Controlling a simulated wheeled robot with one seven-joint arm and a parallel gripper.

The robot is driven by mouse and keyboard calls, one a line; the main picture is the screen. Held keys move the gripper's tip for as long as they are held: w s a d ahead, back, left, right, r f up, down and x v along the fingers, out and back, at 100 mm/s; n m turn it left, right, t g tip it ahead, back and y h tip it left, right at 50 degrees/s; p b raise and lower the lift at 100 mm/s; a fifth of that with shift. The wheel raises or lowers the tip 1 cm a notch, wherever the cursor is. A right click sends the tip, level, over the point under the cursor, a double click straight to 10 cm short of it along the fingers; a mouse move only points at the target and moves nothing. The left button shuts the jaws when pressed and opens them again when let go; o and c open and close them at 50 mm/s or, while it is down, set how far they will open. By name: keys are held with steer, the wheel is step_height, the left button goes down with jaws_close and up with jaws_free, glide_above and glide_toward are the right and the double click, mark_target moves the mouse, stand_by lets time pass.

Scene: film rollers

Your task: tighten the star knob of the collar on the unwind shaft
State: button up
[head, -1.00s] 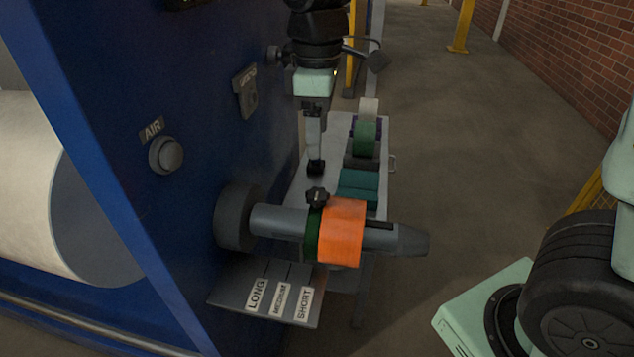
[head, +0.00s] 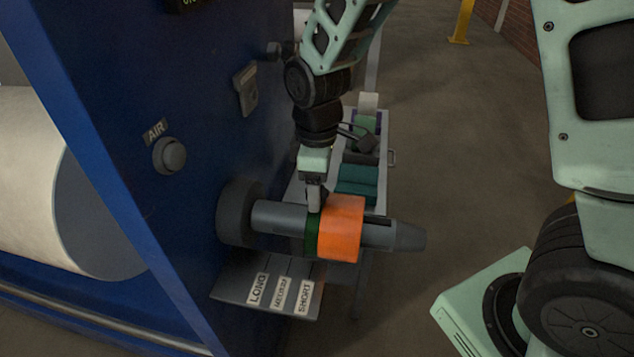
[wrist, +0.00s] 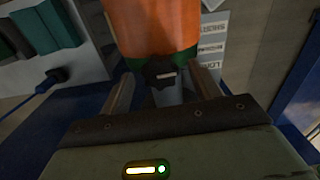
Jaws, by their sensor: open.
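The unwind shaft (head: 280,217) sticks out to the right from the blue machine wall. A green collar (head: 311,236) sits on it, beside an orange sleeve (head: 341,230). In the wrist view the black star knob (wrist: 163,72) stands on the green collar (wrist: 187,60), with the orange sleeve (wrist: 160,25) beyond. My gripper (head: 314,208) points down over the collar and hides the knob in the head view. In the wrist view the open fingers of my gripper (wrist: 163,80) lie either side of the knob. Whether they touch it I cannot tell.
A cart (head: 382,145) with rolls and teal blocks (head: 357,182) stands behind the shaft. A shelf labelled LONG, MEDIUM and SHORT (head: 232,283) lies below. An AIR button (head: 169,156) is on the blue panel (head: 110,110).

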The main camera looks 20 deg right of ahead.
steer(key=c, duration=1)
steer(key=m+p, duration=0.1)
steer(key=m, duration=0.3)
steer(key=shift+m, duration=0.4)
steer(key=m+p, duration=0.1)
steer(key=m, duration=0.3)
steer(key=shift+r+m, duration=0.1)
steer(key=shift+m, duration=0.2)
steer(key=m+p, duration=0.1)
steer(key=m, duration=0.3)
steer(key=shift+w+m+p, duration=0.1)
steer(key=shift+m+p, duration=1)
steer(key=shift+m, duration=1)
